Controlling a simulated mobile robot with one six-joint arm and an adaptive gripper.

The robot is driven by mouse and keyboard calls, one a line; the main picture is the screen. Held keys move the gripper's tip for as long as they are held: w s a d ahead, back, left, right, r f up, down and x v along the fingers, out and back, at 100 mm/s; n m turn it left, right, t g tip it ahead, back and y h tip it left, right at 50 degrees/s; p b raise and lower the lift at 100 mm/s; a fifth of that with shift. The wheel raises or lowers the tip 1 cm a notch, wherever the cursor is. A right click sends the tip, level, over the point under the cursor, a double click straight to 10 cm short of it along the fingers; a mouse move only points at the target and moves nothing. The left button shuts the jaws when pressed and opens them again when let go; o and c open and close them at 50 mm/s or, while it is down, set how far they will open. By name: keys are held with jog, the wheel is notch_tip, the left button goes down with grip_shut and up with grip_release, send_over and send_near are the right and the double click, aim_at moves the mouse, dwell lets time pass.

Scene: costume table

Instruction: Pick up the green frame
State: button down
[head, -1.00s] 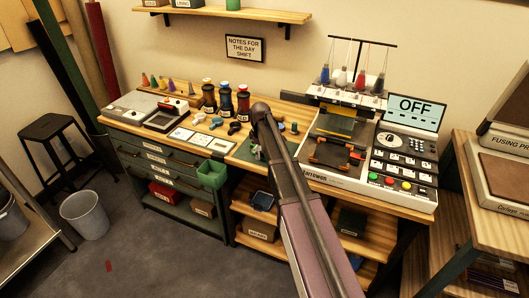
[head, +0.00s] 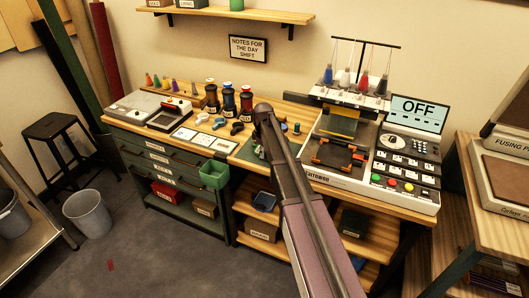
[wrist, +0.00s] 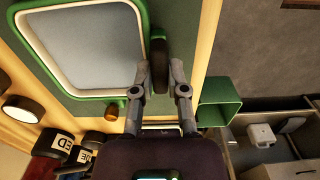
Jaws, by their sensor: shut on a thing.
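The green frame (wrist: 147,28) shows large at the top left of the wrist view, a rounded green rim around a pale grey panel (wrist: 85,45). My gripper (wrist: 160,66) is at the frame's right side, its two fingers closed on a dark upright part at that edge. Whether the frame touches the green mat (wrist: 185,55) below it or is slightly above it, I cannot tell. In the head view my arm hides the gripper and most of the frame; part of the green mat (head: 249,153) shows beside the arm.
A green bin (head: 214,173) hangs at the bench front, near my gripper in the wrist view (wrist: 219,103). The embroidery machine (head: 345,145) stands to the right, its screen (head: 418,112) reading OFF. Thread spools (head: 228,98) stand behind to the left.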

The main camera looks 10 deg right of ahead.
jog(key=shift+r, duration=0.15)
notch_tip(320, 180, up, 10)
jog(key=p, duration=1)
jog(key=shift+f, duration=0.2)
dwell(0.5)
